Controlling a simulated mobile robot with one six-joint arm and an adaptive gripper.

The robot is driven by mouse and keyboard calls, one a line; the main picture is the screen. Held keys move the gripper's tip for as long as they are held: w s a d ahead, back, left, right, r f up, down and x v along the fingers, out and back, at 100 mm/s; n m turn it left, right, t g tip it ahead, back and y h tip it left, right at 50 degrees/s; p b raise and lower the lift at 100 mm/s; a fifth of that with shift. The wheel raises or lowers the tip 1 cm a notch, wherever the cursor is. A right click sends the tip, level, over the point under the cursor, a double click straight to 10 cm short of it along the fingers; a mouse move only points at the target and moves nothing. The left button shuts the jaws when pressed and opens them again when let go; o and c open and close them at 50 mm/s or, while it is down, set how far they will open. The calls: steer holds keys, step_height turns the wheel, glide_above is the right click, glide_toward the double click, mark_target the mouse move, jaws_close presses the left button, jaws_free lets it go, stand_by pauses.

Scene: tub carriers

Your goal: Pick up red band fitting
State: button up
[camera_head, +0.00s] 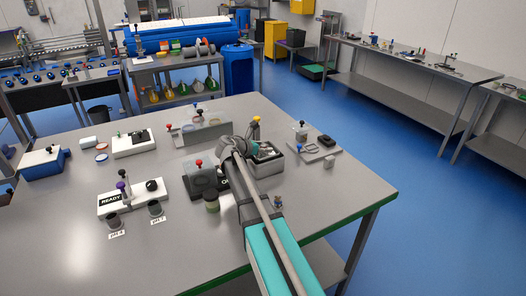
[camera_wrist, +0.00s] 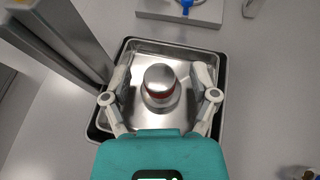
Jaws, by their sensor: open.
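The red band fitting (camera_wrist: 160,83) is a round silvery metal piece with a red band just under its domed top. In the wrist view it stands in a shallow metal tray (camera_wrist: 190,51) with a dark outer edge. My gripper (camera_wrist: 160,90) is open over the tray, one finger on each side of the fitting, with gaps visible on both sides. In the head view my gripper (camera_head: 252,152) is over the tray (camera_head: 269,168) on the grey table, and my arm hides the fitting there.
A plate with a fixture (camera_head: 314,152) lies right of the tray. In the wrist view a grey upright (camera_wrist: 62,45) rises close at the left.

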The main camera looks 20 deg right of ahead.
jaws_close()
stand_by(0.3)
steer(key=shift+r, duration=0.2)
steer(key=shift+r+p, duration=0.95)
steer(key=shift+p, duration=0.15)
steer(key=s+a+r+p, duration=0.2)
steer(key=s+r+p, duration=0.8)
steer(key=s, duration=0.3)
steer(key=shift+s+r+p, duration=0.4)
steer(key=shift+a, duration=0.1)
